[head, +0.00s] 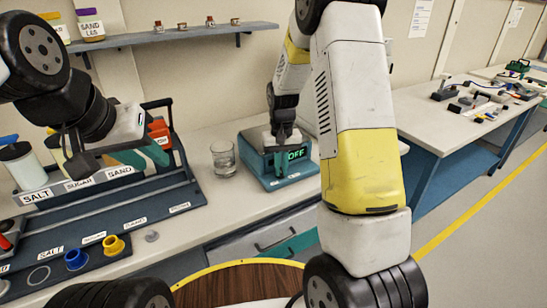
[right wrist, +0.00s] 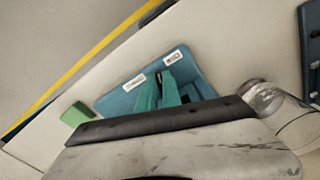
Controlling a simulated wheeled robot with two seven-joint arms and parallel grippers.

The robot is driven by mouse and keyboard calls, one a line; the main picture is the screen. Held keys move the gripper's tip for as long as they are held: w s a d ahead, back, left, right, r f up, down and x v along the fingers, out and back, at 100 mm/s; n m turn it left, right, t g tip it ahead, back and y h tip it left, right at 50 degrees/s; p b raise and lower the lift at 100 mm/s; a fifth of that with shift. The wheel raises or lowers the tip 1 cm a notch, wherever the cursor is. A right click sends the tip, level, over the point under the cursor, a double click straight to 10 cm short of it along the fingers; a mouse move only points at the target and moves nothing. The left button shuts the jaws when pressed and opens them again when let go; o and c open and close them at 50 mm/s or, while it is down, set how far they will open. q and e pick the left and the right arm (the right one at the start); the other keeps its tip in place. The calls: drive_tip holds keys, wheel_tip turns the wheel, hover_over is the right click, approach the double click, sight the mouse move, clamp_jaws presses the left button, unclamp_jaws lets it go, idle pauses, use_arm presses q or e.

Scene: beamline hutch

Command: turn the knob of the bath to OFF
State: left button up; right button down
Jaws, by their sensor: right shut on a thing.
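The bath (head: 258,163) is a teal-blue box on the bench in the middle of the head view. Its green display (head: 297,153) reads OFF. My right gripper (head: 281,172) reaches down to the front of the bath and is shut on its knob, which is mostly hidden by the fingers. In the right wrist view, the bath's teal front (right wrist: 198,80) shows two small white labels, whose words I cannot read. My left gripper (head: 76,158) hangs at the left above the labelled rack, apart from the bath; its jaw gap is unclear.
A clear glass (head: 223,158) stands just left of the bath. The rack (head: 160,188) with SALT, SUGAR and SAND labels fills the left side. Blue (head: 76,259) and yellow (head: 113,245) cups sit at its front. A shelf (head: 170,36) with jars runs above.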

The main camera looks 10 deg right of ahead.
drive_tip(key=shift+w+a+m, duration=0.1)
drive_tip(key=shift+a+m, duration=0.05)
drive_tip(key=shift+m, duration=1.75)
drive_tip(key=c, duration=1.5)
unclamp_jaws()
drive_tip(key=shift+r, duration=0.1)
wheel_tip(320, 180, up, 7)
drive_tip(key=shift+r, duration=0.35)
